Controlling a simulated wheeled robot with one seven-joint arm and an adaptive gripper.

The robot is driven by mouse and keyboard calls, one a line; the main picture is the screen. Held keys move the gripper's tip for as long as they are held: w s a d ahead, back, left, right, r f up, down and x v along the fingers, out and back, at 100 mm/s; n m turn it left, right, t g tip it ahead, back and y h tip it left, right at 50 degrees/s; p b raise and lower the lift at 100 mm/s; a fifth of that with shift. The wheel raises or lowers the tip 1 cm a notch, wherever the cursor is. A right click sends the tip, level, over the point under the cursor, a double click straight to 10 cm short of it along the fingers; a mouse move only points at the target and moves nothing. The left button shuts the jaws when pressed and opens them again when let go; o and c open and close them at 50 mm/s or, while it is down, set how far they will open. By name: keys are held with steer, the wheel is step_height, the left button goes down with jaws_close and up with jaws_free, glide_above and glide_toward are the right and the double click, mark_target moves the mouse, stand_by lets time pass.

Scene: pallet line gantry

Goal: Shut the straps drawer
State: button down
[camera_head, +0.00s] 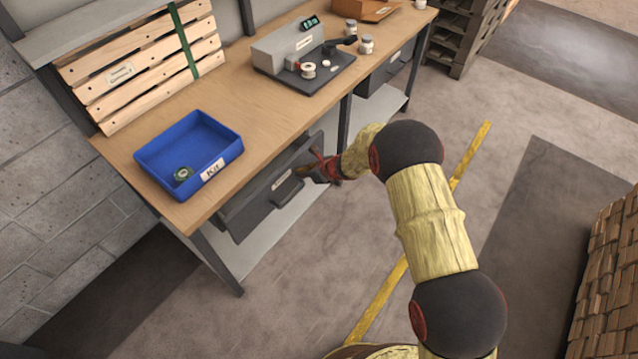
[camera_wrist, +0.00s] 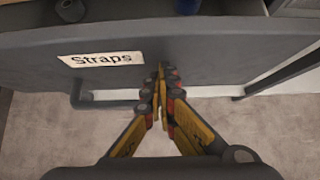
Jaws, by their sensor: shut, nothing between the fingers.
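The straps drawer (camera_head: 262,203) is a dark grey drawer under the workbench, on the left side below the blue tray. In the wrist view its front (camera_wrist: 210,50) fills the upper part, with a white "Straps" label (camera_wrist: 101,59) and a bar handle (camera_wrist: 105,102) beneath. In the head view the drawer seems to stand out somewhat; how far I cannot tell. My gripper (camera_head: 318,168) is at the drawer front, right of the handle. In the wrist view my gripper (camera_wrist: 162,75) is shut and empty, its tips at or very near the front's lower part. Contact is unclear.
The wooden workbench (camera_head: 262,105) carries a blue "Kit" tray (camera_head: 160,150) with a green-rimmed item, and a grey machine (camera_head: 290,48). A second drawer (camera_head: 388,72) is further right. A bench leg (camera_head: 345,122) stands near my gripper. The floor in front is clear.

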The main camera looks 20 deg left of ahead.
steer(key=a, duration=0.2)
steer(key=w+a, duration=0.1)
steer(key=a, duration=0.1)
steer(key=w+a, duration=0.1)
steer(key=a, duration=0.1)
steer(key=shift+w+p, duration=0.1)
steer(key=shift+p, duration=0.3)
steer(key=shift+a+r, duration=0.1)
